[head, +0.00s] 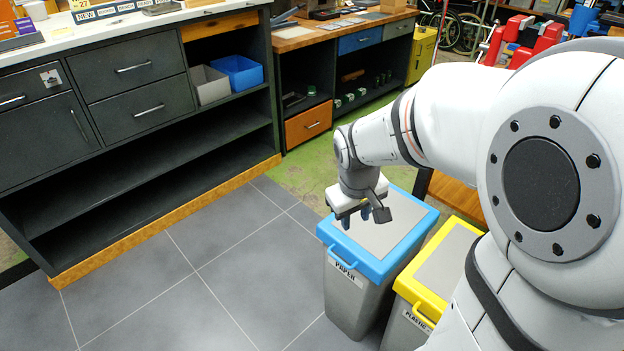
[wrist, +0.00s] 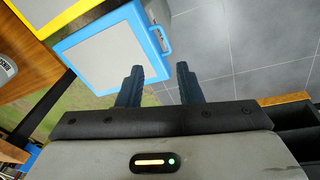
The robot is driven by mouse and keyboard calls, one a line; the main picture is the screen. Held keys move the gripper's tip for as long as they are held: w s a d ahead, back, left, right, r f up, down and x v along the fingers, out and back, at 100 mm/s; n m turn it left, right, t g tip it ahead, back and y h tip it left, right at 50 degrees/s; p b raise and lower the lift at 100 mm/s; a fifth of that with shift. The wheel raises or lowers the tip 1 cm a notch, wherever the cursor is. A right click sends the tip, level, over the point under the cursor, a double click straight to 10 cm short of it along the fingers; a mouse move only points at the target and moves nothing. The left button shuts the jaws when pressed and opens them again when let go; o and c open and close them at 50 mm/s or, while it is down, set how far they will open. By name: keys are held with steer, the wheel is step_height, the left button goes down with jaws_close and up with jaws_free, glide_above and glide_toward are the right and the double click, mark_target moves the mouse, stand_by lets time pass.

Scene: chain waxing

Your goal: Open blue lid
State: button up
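The blue lid (head: 402,262) sits closed on a grey bin labelled PAPER (head: 352,306). It has a blue frame, a grey centre panel and a blue handle (head: 342,263) on its front edge. In the wrist view, the lid (wrist: 97,50) and its handle (wrist: 162,38) lie beyond my fingertips. My gripper (head: 360,217) hangs fingers-down above the lid's left side, behind the handle in the head view. In the wrist view, my gripper (wrist: 160,70) is open, with nothing between its two dark fingers. Contact with the lid cannot be told from these frames.
A yellow-lidded bin (head: 432,278) labelled PLASTIC stands close to the right of the paper bin. A dark cabinet (head: 140,130) with open shelves runs along the left. The grey tiled floor (head: 210,290) in front of it is clear.

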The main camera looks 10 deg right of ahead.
mark_target(336, 258)
steer(key=w+f+n+b, duration=0.1)
steer(key=w+f+b, duration=0.2)
steer(key=f, duration=0.6)
steer(key=w+f+n+b, duration=0.1)
steer(key=w+f+b, duration=0.2)
steer(key=f, duration=0.6)
steer(key=w+a+f+n+b, duration=0.1)
steer(key=w+f+b, duration=0.2)
steer(key=f, duration=0.6)
steer(key=shift+w+f+n+g+h, duration=0.15)
steer(key=shift+w+n+g+h, duration=0.15)
steer(key=shift+w, duration=0.15)
jaws_close()
